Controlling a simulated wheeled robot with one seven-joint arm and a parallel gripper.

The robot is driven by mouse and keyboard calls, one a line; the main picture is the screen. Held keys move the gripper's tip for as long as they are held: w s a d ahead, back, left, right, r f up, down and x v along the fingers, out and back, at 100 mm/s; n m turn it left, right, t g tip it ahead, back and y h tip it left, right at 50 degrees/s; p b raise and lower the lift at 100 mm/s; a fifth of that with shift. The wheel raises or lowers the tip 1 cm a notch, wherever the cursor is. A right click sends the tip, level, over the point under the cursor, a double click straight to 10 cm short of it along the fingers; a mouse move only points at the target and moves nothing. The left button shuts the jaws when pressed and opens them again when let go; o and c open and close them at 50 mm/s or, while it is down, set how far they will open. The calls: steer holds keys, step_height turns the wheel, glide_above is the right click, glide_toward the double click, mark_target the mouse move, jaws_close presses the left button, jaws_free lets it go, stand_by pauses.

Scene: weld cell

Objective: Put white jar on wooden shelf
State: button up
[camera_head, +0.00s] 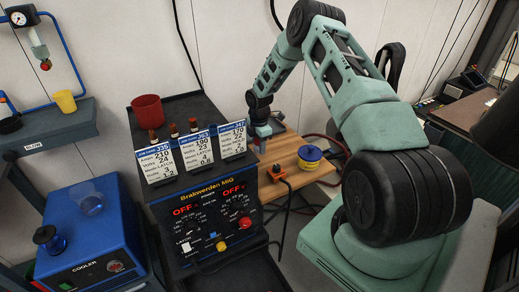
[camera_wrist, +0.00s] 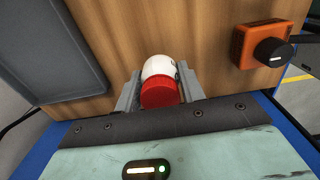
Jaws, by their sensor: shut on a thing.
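The white jar (camera_wrist: 159,66) with a red lid (camera_wrist: 158,94) is between the two fingers of my gripper (camera_wrist: 160,80) in the wrist view. My gripper is shut on it. Behind the jar is the brown wood of the wooden shelf (camera_wrist: 120,30). In the head view the wooden shelf (camera_head: 313,171) is right of the welder, and my gripper (camera_head: 262,136) is over its back left part. The jar is mostly hidden there. I cannot tell whether the jar touches the wood.
The welder (camera_head: 215,210) with price-like cards stands close on the left. A red cup (camera_head: 147,110) is on its top. Bare wood shows at the shelf's front.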

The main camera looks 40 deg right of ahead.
steer(key=shift+f, duration=1.45)
steer(key=shift+f, duration=0.2)
steer(key=o, duration=1.1)
steer(key=shift+r, duration=0.15)
step_height(320, 180, up, 12)
steer(key=shift+r+b, duration=0.1)
steer(key=shift+b, duration=1.15)
